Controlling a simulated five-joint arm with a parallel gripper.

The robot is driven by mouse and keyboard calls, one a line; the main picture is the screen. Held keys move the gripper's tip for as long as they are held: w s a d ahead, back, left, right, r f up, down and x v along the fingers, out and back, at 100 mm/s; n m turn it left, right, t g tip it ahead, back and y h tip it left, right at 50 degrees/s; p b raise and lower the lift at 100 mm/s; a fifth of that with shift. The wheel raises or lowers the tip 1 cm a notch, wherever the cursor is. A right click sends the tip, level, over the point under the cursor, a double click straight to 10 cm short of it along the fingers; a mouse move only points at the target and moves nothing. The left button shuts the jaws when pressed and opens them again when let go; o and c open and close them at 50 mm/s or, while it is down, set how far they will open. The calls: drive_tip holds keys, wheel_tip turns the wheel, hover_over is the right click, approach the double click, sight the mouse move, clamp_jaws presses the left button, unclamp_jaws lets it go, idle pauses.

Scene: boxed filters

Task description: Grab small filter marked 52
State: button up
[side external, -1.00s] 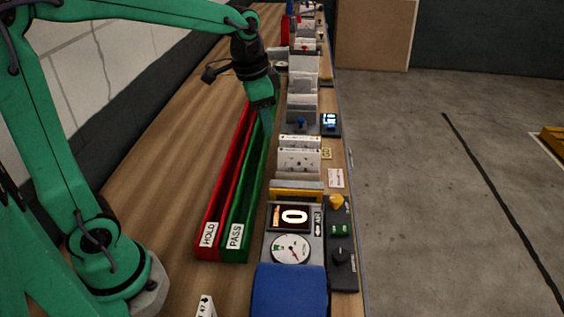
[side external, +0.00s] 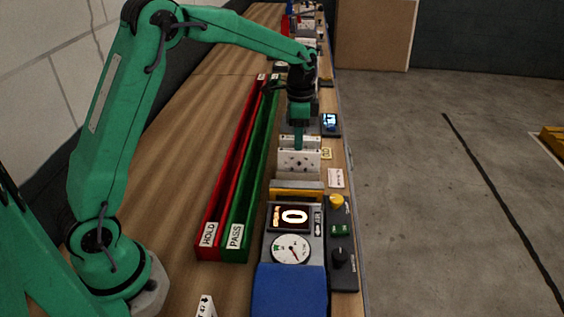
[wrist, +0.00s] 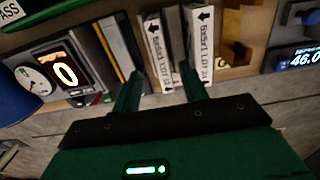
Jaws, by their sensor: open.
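My gripper (side external: 299,145) is open and points down over the row of boxed filters beside the test station. In the wrist view its two fingers (wrist: 160,88) are apart, and nothing is visibly held. A thin white filter box (wrist: 155,48) with an arrow and printing stands upright ahead of the space between the fingers. A second white box (wrist: 203,42) with an arrow and "LOT" printing stands beyond the right finger. The white boxes (side external: 299,160) also show just below my gripper in the side view. I cannot read a 52 on any of them.
A green PASS trough (side external: 236,237) and a red HOLD trough (side external: 208,234) lie left of the row. A dial gauge (side external: 291,249), a lit display (side external: 293,217) and a blue part (side external: 290,290) stand nearer. A small filter marked 47 (side external: 205,307) is at the bottom edge.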

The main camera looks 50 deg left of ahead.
sight(299, 158)
drive_tip(key=shift+f, duration=1.3)
drive_tip(key=shift+w+f, duration=0.15)
drive_tip(key=shift+f, duration=2.45)
clamp_jaws()
